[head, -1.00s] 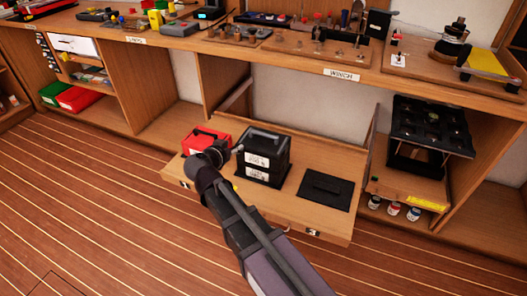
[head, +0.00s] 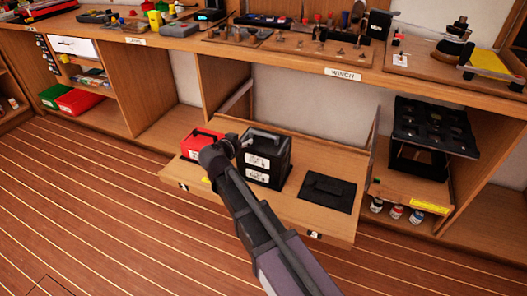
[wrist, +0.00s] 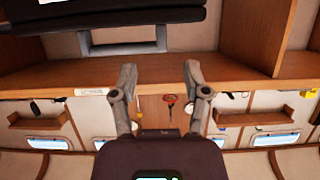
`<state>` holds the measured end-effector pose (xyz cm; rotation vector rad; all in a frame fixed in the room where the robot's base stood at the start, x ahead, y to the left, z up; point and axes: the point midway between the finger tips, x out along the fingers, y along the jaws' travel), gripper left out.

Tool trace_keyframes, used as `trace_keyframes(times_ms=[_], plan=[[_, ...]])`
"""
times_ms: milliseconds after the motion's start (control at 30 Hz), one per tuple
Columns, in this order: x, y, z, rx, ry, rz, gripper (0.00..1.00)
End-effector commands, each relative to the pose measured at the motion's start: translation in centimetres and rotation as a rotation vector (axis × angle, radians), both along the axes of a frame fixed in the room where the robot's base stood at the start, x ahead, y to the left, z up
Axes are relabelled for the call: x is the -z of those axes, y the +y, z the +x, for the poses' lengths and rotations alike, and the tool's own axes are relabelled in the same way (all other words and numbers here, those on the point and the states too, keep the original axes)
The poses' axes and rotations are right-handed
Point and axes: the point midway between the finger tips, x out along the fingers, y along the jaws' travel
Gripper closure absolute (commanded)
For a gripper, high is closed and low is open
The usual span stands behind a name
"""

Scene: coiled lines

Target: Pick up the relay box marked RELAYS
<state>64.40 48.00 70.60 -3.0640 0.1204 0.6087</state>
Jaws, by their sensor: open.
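A red box (head: 196,143) with a dark handle and a black box (head: 266,153) with a handle on top stand on a low wooden drawer or tray. The black box has two white labels, too small to read, so I cannot tell which box is marked RELAYS. My gripper (head: 236,146) is between the two boxes, close to the black one's left side, and hides part of both. In the wrist view my gripper (wrist: 158,74) is open with nothing between its fingers. A dark handle (wrist: 122,48) under a black body shows beyond the fingertips.
A flat black lid-like piece (head: 327,191) lies right of the black box on the wooden tray (head: 285,207). The workbench (head: 300,64) with tools overhangs behind. A black rack (head: 434,128) stands at right. The floor in front is clear.

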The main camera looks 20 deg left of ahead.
Motion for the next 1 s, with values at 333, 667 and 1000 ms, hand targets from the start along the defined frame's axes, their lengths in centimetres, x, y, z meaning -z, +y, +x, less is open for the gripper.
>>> trace_keyframes(times_ms=[333,667,1000], plan=[[0.5,-0.2,1.3,0.001,0.001,0.0,0.4],[0.9,-0.1,1.8,0.001,0.001,0.0,0.4],[2.6,-0.2,5.0,0.002,0.001,0.0,0.4]])
